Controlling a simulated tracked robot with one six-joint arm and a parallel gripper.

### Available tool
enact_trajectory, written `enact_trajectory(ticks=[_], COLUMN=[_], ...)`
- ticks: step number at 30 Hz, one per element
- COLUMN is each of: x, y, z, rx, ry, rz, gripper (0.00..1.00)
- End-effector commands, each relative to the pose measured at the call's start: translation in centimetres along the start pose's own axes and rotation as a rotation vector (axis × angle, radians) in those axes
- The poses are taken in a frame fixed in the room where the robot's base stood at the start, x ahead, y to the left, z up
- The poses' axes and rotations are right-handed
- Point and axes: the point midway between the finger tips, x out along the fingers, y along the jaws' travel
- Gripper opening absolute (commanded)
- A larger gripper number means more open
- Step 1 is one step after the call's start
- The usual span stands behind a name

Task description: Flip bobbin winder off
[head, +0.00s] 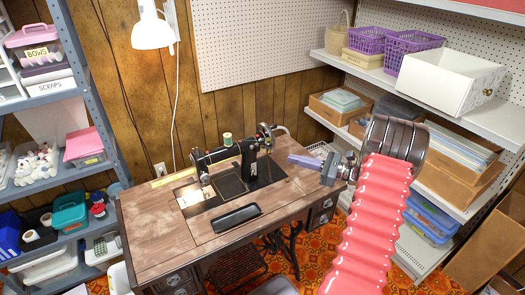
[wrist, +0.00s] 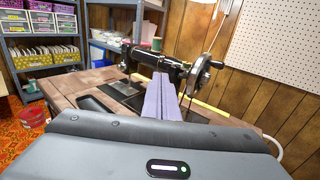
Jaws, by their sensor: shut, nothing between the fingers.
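A black sewing machine (head: 232,158) stands on the wooden treadle table (head: 155,232), with a green thread spool (head: 227,138) on top. It also shows in the wrist view (wrist: 140,57), with its handwheel (wrist: 201,75) on the right end. The bobbin winder is by the handwheel, too small to make out, so its position cannot be told. My gripper (head: 290,158) is shut and empty, its lavender fingers to the right of the handwheel (head: 266,138) in the head view. In the wrist view my fingertips (wrist: 161,76) overlap the machine's arm; contact cannot be told.
A dark oblong item (head: 236,217) lies on the table's front. A white lamp (head: 152,27) hangs above. Shelves with bins (head: 43,168) stand left; a shelf with purple baskets (head: 412,45) stands right. The air above the table's left side is free.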

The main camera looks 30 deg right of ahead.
Motion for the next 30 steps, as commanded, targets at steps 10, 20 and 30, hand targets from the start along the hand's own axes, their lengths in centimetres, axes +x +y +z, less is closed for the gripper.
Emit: enact_trajectory(ticks=[10,20,30], x=[-0.4,1.4,6.5], y=[-0.4,-0.4,-0.4], z=[-0.3,-0.2,-0.2], rx=[0.01,0.009,0.009], ry=[-0.011,-0.011,-0.011], rz=[-0.013,-0.011,-0.009], gripper=[0.0,0.0,0.0])
